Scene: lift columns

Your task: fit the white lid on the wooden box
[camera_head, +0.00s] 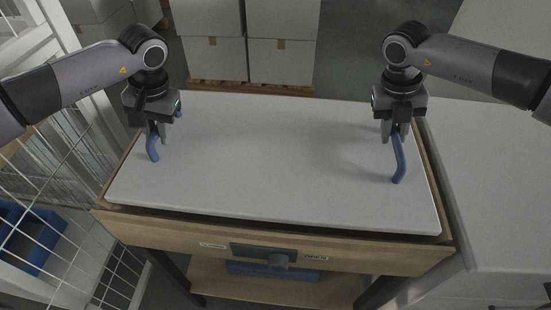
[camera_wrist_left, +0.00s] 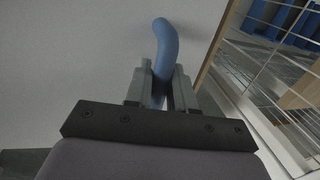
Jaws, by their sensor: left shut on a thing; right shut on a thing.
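The white lid (camera_head: 270,165) lies over the wooden box (camera_head: 190,233) in the head view. Wood shows along the front and sides of the lid, and a dark gap shows under its front edge. The lid has two blue handles. My left gripper (camera_head: 155,138) is shut on the left blue handle (camera_head: 153,152), which also shows between the fingers in the left wrist view (camera_wrist_left: 165,45). My right gripper (camera_head: 396,135) is shut on the right blue handle (camera_head: 399,165). I cannot tell whether the lid touches the box all around.
A wire mesh cage (camera_head: 60,165) stands close on the left, with a blue bin (camera_head: 32,238) in it. A grey-white surface (camera_head: 495,180) adjoins on the right. Stacked cartons (camera_head: 283,45) on a pallet stand behind.

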